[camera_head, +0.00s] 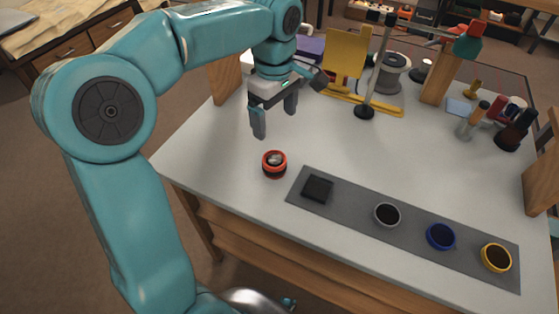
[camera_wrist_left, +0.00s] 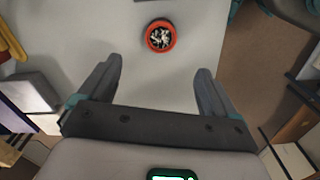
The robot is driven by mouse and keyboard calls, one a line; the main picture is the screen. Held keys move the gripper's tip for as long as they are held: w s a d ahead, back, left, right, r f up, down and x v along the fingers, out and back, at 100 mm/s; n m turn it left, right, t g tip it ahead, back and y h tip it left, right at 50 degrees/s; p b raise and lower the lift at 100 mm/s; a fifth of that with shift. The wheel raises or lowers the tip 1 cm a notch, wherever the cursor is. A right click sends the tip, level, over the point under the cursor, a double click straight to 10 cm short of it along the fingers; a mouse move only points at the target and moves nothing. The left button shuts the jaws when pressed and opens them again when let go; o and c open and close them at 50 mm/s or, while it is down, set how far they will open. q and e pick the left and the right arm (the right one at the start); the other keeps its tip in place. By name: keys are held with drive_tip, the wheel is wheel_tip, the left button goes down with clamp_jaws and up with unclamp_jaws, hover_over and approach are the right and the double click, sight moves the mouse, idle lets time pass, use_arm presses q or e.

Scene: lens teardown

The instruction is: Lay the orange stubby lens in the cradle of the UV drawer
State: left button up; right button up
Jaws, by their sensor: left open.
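The orange stubby lens (camera_head: 274,164) stands on the pale table, left of the dark mat, with an orange-red rim and dark body. It also shows in the left wrist view (camera_wrist_left: 160,36), ahead of the fingers and roughly centred between them. My left gripper (camera_head: 275,117) is open and empty above the table, behind the lens and apart from it. Its two fingers (camera_wrist_left: 158,78) show spread in the left wrist view. A purple box (camera_head: 310,48) at the back is partly hidden by my left arm; I cannot tell whether it is the UV drawer. No cradle is discernible. My right gripper is not in view.
The dark mat (camera_head: 340,219) holds a black square block (camera_head: 317,188) and grey (camera_head: 387,214), blue (camera_head: 440,236) and yellow (camera_head: 496,257) ringed pieces. A yellow stand (camera_head: 347,52), a lamp pole (camera_head: 374,75) and a grey spool (camera_head: 393,73) stand behind. The table's middle is clear.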

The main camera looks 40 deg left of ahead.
use_arm(q)
drive_tip(key=b, duration=0.2)
hover_over(275, 159)
wheel_tip(275, 159, down, 9)
drive_tip(key=shift+r, duration=0.1)
drive_tip(key=shift+d+f, duration=0.1)
drive_tip(key=shift+f, duration=0.15)
wheel_tip(275, 159, down, 5)
drive_tip(key=shift+f+b, duration=0.1)
drive_tip(key=shift+b, duration=0.2)
drive_tip(key=shift+s, duration=0.1)
drive_tip(key=c, duration=1.2)
drive_tip(key=shift+c, duration=0.5)
drive_tip(key=shift+r, duration=0.2)
